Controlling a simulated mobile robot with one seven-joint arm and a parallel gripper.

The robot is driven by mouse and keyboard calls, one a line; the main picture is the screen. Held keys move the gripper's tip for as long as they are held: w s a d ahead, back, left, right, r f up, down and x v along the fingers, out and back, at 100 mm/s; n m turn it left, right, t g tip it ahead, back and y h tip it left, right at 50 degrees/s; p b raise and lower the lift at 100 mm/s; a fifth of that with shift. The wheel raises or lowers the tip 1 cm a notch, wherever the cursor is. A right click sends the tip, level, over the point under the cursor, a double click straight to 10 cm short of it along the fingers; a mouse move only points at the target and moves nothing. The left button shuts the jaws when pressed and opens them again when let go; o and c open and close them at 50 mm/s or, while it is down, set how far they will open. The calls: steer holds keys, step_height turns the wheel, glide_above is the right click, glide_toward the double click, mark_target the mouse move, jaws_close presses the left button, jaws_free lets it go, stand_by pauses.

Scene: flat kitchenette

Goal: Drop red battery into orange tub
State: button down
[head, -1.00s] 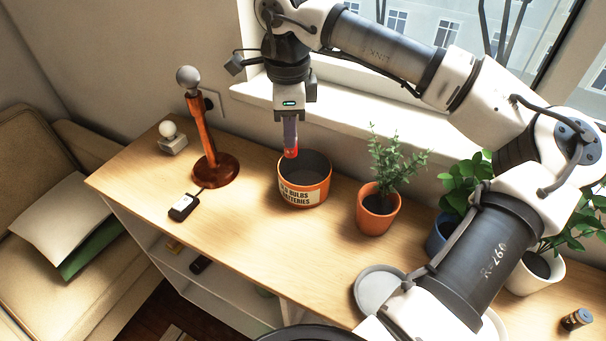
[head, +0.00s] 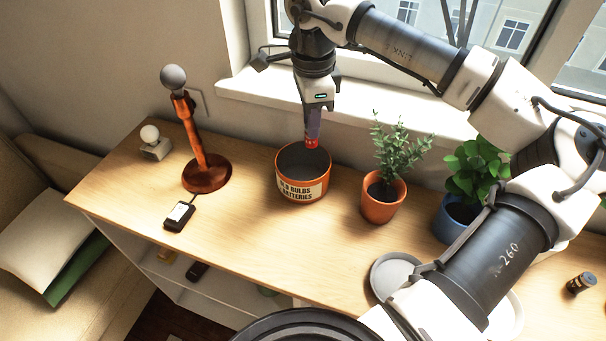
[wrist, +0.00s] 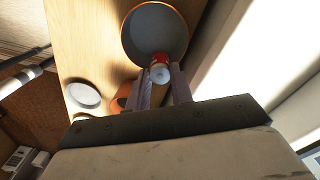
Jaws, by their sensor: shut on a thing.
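The red battery (head: 312,143) is in my gripper (head: 312,138), above the back part of the orange tub's opening. In the wrist view the battery (wrist: 160,70) shows its pale round end and red side between the two fingers of my gripper (wrist: 162,84). The orange tub (head: 303,188) stands upright on the wooden top, with a label about old bulbs and batteries. In the wrist view the tub's grey inside (wrist: 155,30) lies beyond the battery. I see nothing inside it in the parts that show.
A lamp with a red-brown stand (head: 205,172) is left of the tub, with a small dark device (head: 180,216) before it. A potted plant (head: 382,200) stands close on the right. A dark cylinder (head: 580,283) is at far right. The window sill (head: 250,97) runs behind.

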steer(key=shift+f+b, duration=1.35)
steer(key=shift+f, duration=1.25)
steer(key=c, duration=1.1)
jaws_free()
steer(key=shift+c, duration=0.2)
steer(key=shift+r, duration=0.15)
step_height(320, 180, up, 14)
steer(key=b, duration=0.1)
steer(key=shift+f, duration=0.2)
steer(key=shift+s+f, duration=0.1)
